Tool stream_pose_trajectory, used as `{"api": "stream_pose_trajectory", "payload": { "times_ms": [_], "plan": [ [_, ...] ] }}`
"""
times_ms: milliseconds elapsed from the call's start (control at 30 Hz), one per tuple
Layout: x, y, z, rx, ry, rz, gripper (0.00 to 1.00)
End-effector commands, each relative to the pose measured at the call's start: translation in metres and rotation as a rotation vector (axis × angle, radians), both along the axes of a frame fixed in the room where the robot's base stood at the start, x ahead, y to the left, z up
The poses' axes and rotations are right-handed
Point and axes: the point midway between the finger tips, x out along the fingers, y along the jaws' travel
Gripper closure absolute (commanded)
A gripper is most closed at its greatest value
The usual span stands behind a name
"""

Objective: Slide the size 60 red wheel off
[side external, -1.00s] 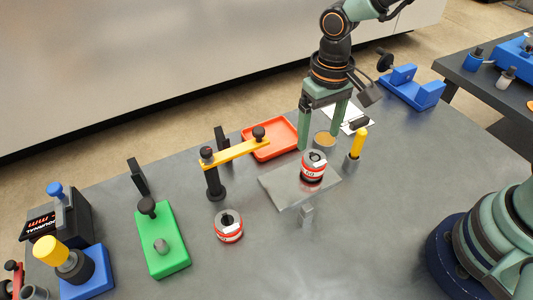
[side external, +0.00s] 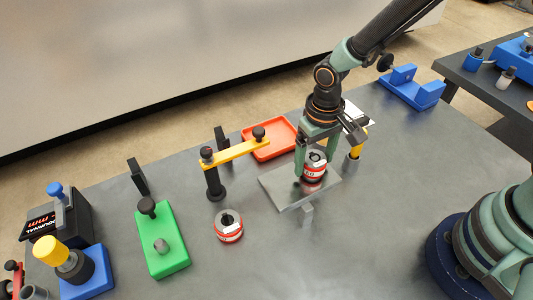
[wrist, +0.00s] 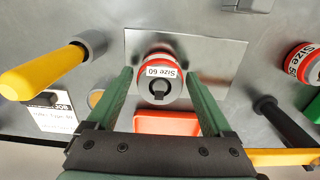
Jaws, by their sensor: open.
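The size 60 red wheel (side external: 314,181), with a grey-white top, sits on a thin silver plate (side external: 274,184) on the table. Its "Size 60" label faces up in the wrist view (wrist: 157,72), and a dark keyed hole or post end shows at its centre. My gripper (side external: 314,169) is open and pointing down. One green finger is on each side of the wheel. In the wrist view the fingers (wrist: 158,78) flank the wheel, close to it; whether they touch it, I cannot tell.
Another red wheel (side external: 228,228), labelled Size 50, stands left of the plate. A yellow-armed post (side external: 235,152) and an orange tray (side external: 268,140) are behind. A yellow-handled tool (side external: 358,146) stands close at the right. A green block (side external: 165,255) is farther left.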

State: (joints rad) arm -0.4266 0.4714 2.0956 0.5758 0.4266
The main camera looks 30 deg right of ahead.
Motion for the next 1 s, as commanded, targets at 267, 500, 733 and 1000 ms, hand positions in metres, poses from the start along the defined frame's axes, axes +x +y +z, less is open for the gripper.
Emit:
{"api": "stream_pose_trajectory", "payload": {
  "times_ms": [267, 500, 733, 1000],
  "plan": [
    [0.0, 0.0, 0.0, 0.0, 0.0, 0.0, 0.61],
    [0.0, 0.0, 0.001, 0.001, -0.001, 0.0, 0.91],
    [0.001, 0.001, 0.008, 0.002, -0.003, 0.0, 0.91],
    [0.001, 0.0, 0.02, 0.001, -0.002, 0.0, 0.91]
  ]
}}
